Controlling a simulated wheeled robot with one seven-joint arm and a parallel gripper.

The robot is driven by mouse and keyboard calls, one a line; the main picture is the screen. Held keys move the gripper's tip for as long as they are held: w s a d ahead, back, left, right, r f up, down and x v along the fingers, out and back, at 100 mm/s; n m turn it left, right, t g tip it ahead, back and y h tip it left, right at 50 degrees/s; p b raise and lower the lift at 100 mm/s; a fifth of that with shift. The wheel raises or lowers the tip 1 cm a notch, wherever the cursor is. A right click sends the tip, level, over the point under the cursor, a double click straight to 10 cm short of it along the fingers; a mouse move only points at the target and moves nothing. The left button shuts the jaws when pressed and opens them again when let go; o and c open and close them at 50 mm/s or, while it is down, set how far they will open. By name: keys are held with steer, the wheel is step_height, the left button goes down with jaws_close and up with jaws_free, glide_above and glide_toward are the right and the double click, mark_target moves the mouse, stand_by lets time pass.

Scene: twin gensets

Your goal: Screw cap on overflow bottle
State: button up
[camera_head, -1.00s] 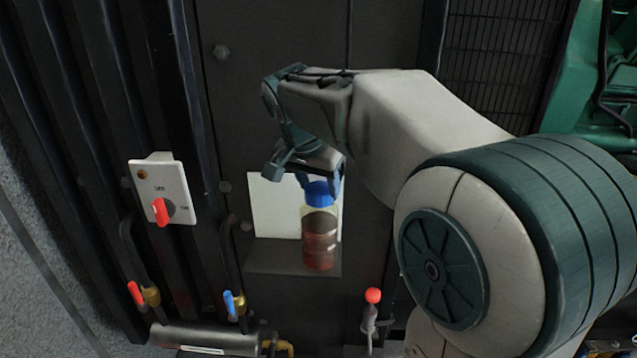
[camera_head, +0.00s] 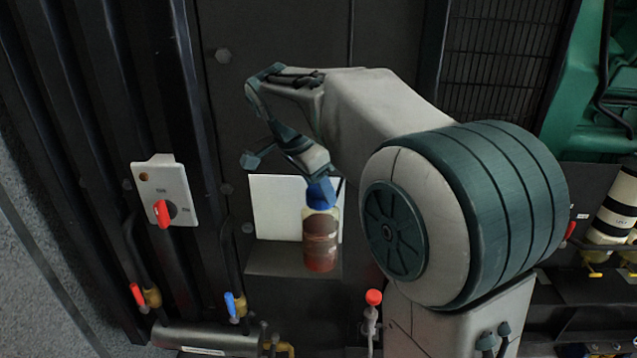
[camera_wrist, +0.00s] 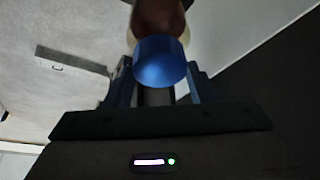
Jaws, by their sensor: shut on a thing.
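The overflow bottle (camera_head: 320,245) is a clear bottle with reddish-brown liquid. It stands upright on a small dark shelf (camera_head: 285,262). A blue cap (camera_head: 320,196) sits at the top of its neck; whether the threads are engaged cannot be told. My gripper (camera_head: 322,188) comes down on the cap from above and is shut on it. In the wrist view the blue cap (camera_wrist: 160,62) lies between the two fingers of my gripper (camera_wrist: 155,85), with the bottle (camera_wrist: 158,18) beyond it.
A white panel (camera_head: 275,205) is behind the bottle. A switch box with a red knob (camera_head: 162,212) is at left. Red (camera_head: 137,292) and blue (camera_head: 230,303) valve handles and a red-knobbed lever (camera_head: 374,298) stand below the shelf.

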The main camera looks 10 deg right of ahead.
stand_by(0.3)
steer(key=m+g, duration=0.1)
steer(key=m, duration=0.1)
steer(key=m+p, duration=0.1)
steer(key=m, duration=0.1)
steer(key=shift+w+m+g, duration=0.1)
steer(key=shift+m+g, duration=0.3)
steer(key=o, duration=1)
steer(key=shift+c, duration=0.3)
